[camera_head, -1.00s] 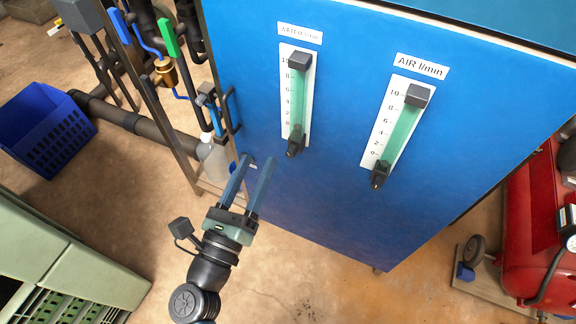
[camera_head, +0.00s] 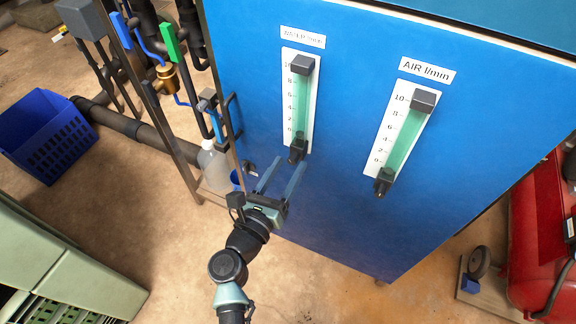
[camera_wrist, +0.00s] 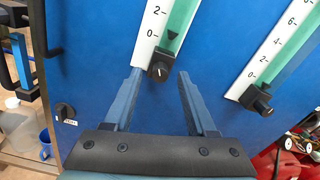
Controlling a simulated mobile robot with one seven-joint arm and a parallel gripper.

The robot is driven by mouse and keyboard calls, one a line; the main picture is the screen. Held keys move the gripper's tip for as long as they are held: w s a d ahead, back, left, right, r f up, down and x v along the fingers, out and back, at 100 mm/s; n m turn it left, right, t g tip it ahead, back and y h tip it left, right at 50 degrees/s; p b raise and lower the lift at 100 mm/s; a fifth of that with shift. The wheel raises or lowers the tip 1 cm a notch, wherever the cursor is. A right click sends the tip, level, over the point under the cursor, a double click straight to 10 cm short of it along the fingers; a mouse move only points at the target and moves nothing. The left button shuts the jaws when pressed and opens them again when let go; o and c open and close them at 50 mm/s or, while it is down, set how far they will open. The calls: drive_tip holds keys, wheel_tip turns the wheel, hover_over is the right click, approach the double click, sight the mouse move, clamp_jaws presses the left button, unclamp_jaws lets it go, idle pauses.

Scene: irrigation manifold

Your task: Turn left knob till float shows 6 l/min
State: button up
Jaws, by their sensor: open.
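The left flow meter (camera_head: 302,105) is a green tube on a white scale on the blue panel. Its black knob (camera_head: 298,152) sits at the bottom; in the wrist view this left knob (camera_wrist: 158,72) shows a white mark. A dark, downward-pointing float (camera_wrist: 172,35) is in the tube close to the 0 mark. My gripper (camera_head: 290,164) is open, just below the left knob in the head view. In the wrist view its two blue fingers reach up on either side of the knob, with gaps visible; contact cannot be told.
The AIR l/min meter (camera_head: 408,140) with its own black knob (camera_head: 384,183) stands to the right. A small labelled dark knob (camera_wrist: 65,112) is at the panel's lower left. Pipes, a bottle (camera_head: 214,165) and a blue crate (camera_head: 47,135) are left; a red tank (camera_head: 540,235) is right.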

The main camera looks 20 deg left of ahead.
drive_tip(key=shift+w, duration=0.4)
clamp_jaws()
idle(0.4)
